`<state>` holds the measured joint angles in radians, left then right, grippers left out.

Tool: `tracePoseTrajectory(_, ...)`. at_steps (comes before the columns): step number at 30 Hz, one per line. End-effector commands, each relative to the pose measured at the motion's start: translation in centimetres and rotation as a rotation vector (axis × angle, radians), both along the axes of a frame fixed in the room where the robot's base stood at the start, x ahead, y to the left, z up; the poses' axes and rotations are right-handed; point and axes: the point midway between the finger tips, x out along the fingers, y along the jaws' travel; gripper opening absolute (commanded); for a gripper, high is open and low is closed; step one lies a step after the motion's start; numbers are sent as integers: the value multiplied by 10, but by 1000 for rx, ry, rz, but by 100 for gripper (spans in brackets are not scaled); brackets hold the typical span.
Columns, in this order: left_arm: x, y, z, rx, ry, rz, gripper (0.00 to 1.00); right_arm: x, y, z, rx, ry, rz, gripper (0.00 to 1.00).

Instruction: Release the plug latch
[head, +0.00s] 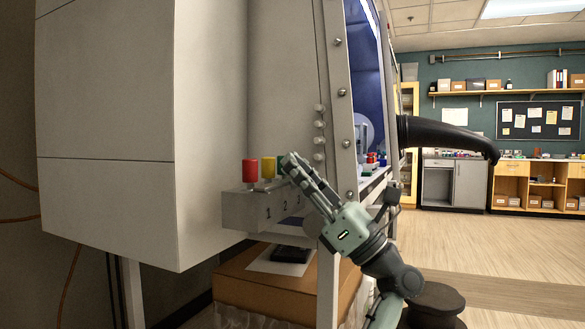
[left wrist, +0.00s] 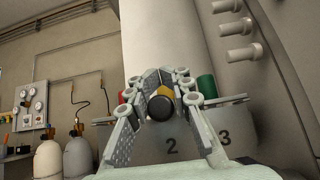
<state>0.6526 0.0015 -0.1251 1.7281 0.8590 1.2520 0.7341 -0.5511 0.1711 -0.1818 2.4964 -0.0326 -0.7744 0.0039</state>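A pale grey block (head: 240,210) marked with numbers juts from the cabinet; 2 and 3 show in the left wrist view. Red (head: 250,171), yellow (head: 268,168) and green (head: 282,164) plugs stand in a row on top. My left gripper (head: 290,163) has its fingertips close to the green plug in the head view and hides part of it. In the left wrist view the left gripper (left wrist: 160,78) looks open, with a dark round knob (left wrist: 160,107) and the yellow plug (left wrist: 164,91) between its fingers. Contact cannot be told. No latch stands out. My right gripper is not seen.
A large grey cabinet (head: 105,120) fills the left. A long black sleeve (head: 445,134) sticks out from its right side. A cardboard box (head: 270,291) sits below the block. Light pegs (left wrist: 238,28) stick out of the cabinet near the fingers. Floor at the right is open.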

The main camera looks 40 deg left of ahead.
Motion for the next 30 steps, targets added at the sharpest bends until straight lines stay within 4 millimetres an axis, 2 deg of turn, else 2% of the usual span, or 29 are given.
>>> tracePoseTrajectory(1, 0, 0, 0, 0, 1, -1, 26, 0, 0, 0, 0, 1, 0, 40)
tracePoseTrajectory(4, 0, 0, 0, -1, 0, 0, 37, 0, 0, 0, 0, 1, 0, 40)
tracePoseTrajectory(16, 2, -4, -6, -3, 1, 1, 37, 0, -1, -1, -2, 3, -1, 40)
tracePoseTrajectory(30, 17, -67, -70, -2, 3, -2, 37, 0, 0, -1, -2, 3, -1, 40)
